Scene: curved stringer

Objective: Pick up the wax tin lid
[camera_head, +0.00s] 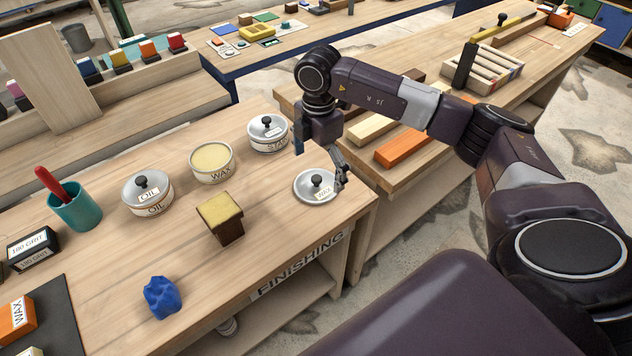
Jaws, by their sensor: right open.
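The wax tin lid (304,191) is a round silver disc with a black knob and a label. It lies flat on the wooden finishing bench near its right corner. The open wax tin (212,163), full of yellowish wax, stands to its left. My right gripper (322,168) hangs just above and behind the lid with its fingers apart. One finger comes down close to the lid's right edge; I cannot tell whether it touches. Nothing is between the fingers. My left gripper does not show.
The oil tin (147,199) and another lidded tin (268,136) stand close by. A brush-like block (221,218), a blue crumpled cloth (162,297) and a teal cup (75,208) are on the bench. A second bench with an orange block (402,148) is at right.

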